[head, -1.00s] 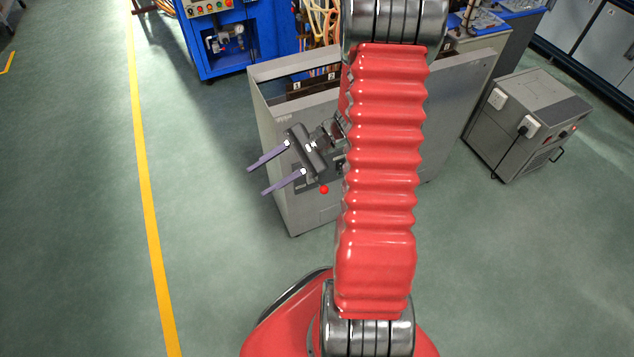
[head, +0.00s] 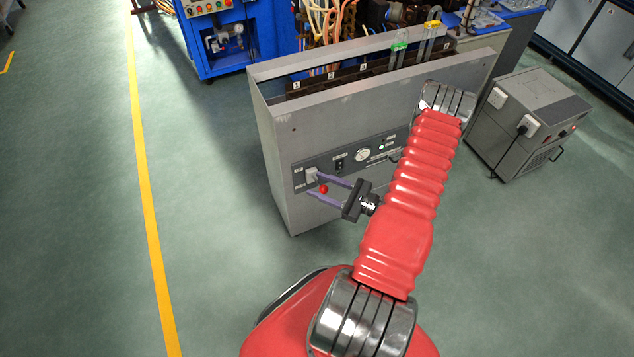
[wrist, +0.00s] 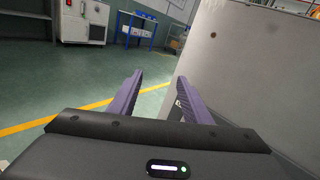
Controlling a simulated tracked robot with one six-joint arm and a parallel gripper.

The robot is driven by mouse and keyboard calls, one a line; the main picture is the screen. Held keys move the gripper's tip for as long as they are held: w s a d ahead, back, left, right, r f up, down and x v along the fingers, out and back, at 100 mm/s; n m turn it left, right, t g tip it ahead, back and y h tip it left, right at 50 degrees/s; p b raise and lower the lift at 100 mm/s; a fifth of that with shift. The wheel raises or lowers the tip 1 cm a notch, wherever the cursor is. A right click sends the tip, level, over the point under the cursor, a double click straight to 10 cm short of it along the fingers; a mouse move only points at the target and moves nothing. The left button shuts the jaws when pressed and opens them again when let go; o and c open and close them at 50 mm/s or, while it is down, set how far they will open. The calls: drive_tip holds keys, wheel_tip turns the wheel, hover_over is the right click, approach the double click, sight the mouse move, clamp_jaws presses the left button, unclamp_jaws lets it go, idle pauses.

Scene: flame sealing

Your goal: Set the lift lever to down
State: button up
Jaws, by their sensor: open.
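The lift lever shows as a red ball knob (head: 323,189) at the left end of the control panel (head: 349,160) on the grey cabinet's front. In the head view my gripper (head: 313,183) points left, and the knob appears between its two purple fingers, near the tips. Whether it truly lies between them in depth I cannot tell. The wrist view shows the fingers (wrist: 160,77) spread and parallel with no knob visible between them. The gripper is open and holds nothing visible. The lever's shaft is not clear, and its up and down marks are too small to read.
The grey cabinet (head: 300,130) stands close to the right of the fingers in the wrist view. A green clip (head: 399,46) and a yellow clip (head: 432,24) show at its top. A grey box unit (head: 530,120) stands to the right. The floor left of the cabinet is clear.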

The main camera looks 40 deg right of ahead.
sight(317, 182)
drive_tip(key=s+d+f+m+t+h, duration=0.1)
drive_tip(key=s+d+f+m+h, duration=0.3)
drive_tip(key=f, duration=0.6)
drive_tip(key=s+m+h, duration=0.2)
drive_tip(key=h, duration=0.1)
drive_tip(key=shift+d+m+t, duration=0.2)
drive_tip(key=shift+m+t, duration=0.1)
drive_tip(key=shift+f, duration=0.1)
drive_tip(key=shift+w, duration=6.85)
clamp_jaws()
